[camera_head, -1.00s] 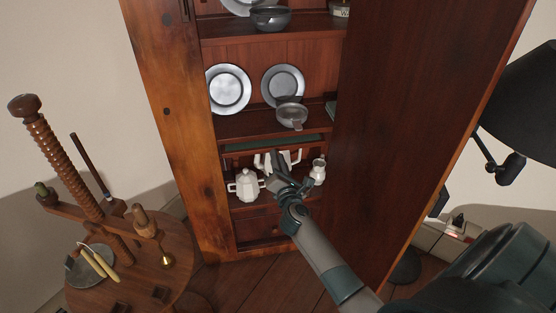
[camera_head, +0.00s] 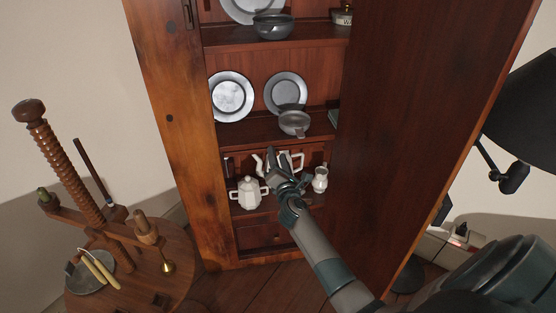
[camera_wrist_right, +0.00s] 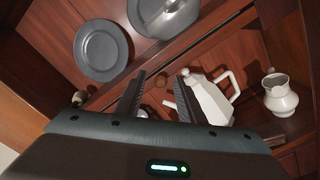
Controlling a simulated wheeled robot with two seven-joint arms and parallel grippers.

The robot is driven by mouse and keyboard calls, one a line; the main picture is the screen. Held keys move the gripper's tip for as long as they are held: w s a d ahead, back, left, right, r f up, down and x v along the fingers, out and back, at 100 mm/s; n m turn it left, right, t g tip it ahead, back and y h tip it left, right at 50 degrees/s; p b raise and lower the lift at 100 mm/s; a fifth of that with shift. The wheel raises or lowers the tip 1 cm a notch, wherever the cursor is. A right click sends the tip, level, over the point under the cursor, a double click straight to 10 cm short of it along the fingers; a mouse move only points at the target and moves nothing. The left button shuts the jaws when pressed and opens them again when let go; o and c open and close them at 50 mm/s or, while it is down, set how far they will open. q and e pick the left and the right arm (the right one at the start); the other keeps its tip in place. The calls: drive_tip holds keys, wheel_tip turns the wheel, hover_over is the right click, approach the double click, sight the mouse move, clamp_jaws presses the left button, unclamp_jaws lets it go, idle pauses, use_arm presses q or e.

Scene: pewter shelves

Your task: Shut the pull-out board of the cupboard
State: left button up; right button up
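The tall brown wooden cupboard (camera_head: 178,130) stands open in the head view. Its pull-out board sits just under the middle shelf (camera_head: 265,128); its green top does not show now, and its front reads as a narrow wooden strip. A small round brown knob (camera_wrist_right: 161,80) shows beyond my fingers in the wrist view. My right gripper (camera_head: 279,160) is in front of the cupboard, just below the middle shelf. In the wrist view its two dark fingers (camera_wrist_right: 158,92) are apart with nothing held between them. I cannot tell whether they touch the strip. My left gripper is not in view.
A white lidded pot (camera_head: 248,192), a white coffee pot (camera_wrist_right: 208,100) and a small white jug (camera_head: 320,178) stand close below and beside my right gripper. Pewter plates (camera_head: 231,96) and a bowl (camera_head: 293,122) are above. An open door (camera_head: 425,120) bounds the right side.

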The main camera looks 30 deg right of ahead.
drive_tip(key=shift+f, duration=0.1)
drive_tip(key=shift+a, duration=0.1)
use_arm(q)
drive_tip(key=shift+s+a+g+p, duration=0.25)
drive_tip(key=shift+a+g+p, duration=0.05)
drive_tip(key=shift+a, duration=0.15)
use_arm(e)
drive_tip(key=v, duration=1.7)
drive_tip(key=shift+s, duration=0.15)
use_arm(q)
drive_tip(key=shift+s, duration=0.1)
